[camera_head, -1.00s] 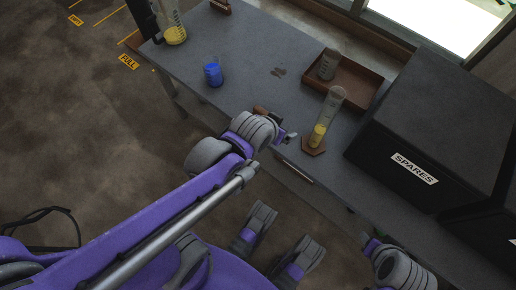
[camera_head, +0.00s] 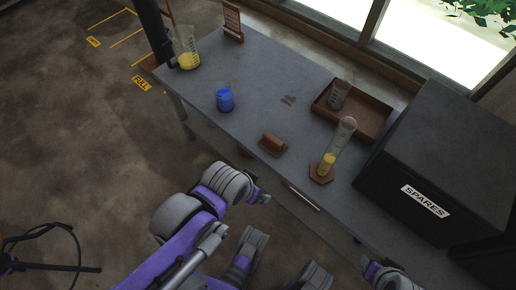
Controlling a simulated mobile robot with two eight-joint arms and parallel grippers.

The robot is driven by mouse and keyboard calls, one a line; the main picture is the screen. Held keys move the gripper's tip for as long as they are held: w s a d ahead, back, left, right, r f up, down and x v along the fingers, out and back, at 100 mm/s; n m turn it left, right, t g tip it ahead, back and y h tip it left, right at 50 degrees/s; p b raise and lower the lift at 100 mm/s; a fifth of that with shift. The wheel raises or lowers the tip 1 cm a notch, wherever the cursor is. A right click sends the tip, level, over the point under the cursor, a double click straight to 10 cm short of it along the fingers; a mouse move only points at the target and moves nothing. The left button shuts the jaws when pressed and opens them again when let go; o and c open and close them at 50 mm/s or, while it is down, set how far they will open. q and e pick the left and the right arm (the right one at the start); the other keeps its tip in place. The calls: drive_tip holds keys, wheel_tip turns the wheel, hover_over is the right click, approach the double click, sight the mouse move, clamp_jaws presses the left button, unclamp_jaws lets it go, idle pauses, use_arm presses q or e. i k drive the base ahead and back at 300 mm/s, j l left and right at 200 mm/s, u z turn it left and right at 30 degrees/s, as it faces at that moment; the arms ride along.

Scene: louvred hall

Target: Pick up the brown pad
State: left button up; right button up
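The brown pad (camera_head: 273,144) lies on the grey table near its front edge, left of the graduated cylinder. It looks like a small block with a rounded top, and nothing covers it. My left gripper (camera_head: 262,197) is off the table's front edge, below the pad in the picture and apart from it. I see nothing held in it, but its fingers are too small to read. My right gripper (camera_head: 368,268) is at the bottom right, by the table's front edge, mostly hidden by its own wrist.
On the table (camera_head: 255,75) stand a blue-filled beaker (camera_head: 225,98), a yellow-filled flask (camera_head: 187,52) and a tall cylinder (camera_head: 337,145) with yellow liquid. A brown tray (camera_head: 372,118) holds a grey beaker (camera_head: 337,95). A black SPARES box (camera_head: 425,160) fills the right.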

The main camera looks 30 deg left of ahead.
sight(269, 142)
drive_tip(key=j+u, duration=0.15)
drive_tip(key=u, duration=0.3)
drive_tip(key=j+u, duration=0.15)
drive_tip(key=u, duration=0.25)
drive_tip(key=k+j, duration=0.05)
